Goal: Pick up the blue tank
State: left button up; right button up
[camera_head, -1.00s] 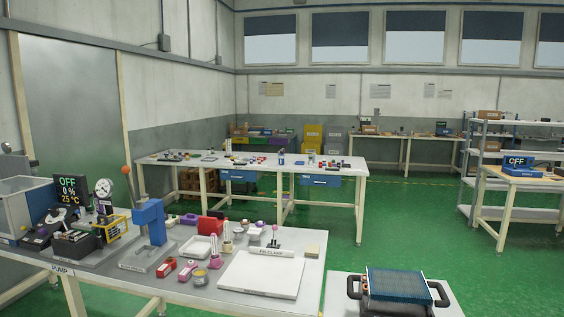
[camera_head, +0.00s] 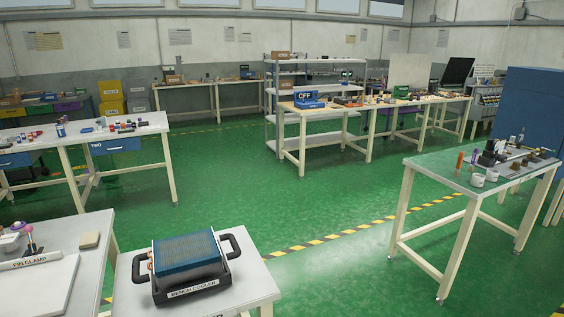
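No thing that I can surely name as the blue tank shows now. The nearest blue thing is a finned block in a black frame with two black side handles, labelled as a bench cooler (camera_head: 187,262). It stands upright on a small pale table (camera_head: 252,287) at the lower left of the head view. Neither of my grippers is in view.
A white bench corner (camera_head: 85,270) with a pin clamp sign is at the lower left. A small table (camera_head: 435,166) with small parts stands right. A long bench (camera_head: 290,109) and shelves are behind. Green floor (camera_head: 330,210) between is clear, crossed by a yellow-black stripe.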

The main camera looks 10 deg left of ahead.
aim_at(60, 129)
jog(key=i+l+z, duration=0.35)
jog(key=i, duration=0.15)
jog(key=i+z, duration=0.75)
jog(key=i, duration=0.3)
jog(key=i+u, duration=0.7)
jog(key=i, duration=0.15)
jog(key=i+l+u, duration=0.2)
jog(key=i+u, duration=0.15)
jog(key=i+j+u, duration=0.25)
jog(key=i+u, duration=0.15)
jog(key=i, duration=0.25)
jog(key=i+j+u, duration=0.1)
jog(key=i+u, duration=0.3)
jog(key=i, duration=0.2)
jog(key=i+l+u, duration=0.15)
jog(key=i+u, duration=0.25)
jog(key=i, duration=0.25)
jog(key=i+j+u, duration=0.15)
jog(key=i+u, duration=0.65)
jog(key=i+l+u, duration=0.2)
jog(key=i+u, duration=0.15)
jog(key=i, duration=0.15)
jog(key=i+l+u, duration=0.25)
jog(key=i+u, duration=0.15)
jog(key=i+j+u, duration=0.15)
jog(key=i+u, duration=0.2)
jog(key=i, duration=0.45)
jog(key=i+u, duration=0.3)
jog(key=i, duration=0.5)
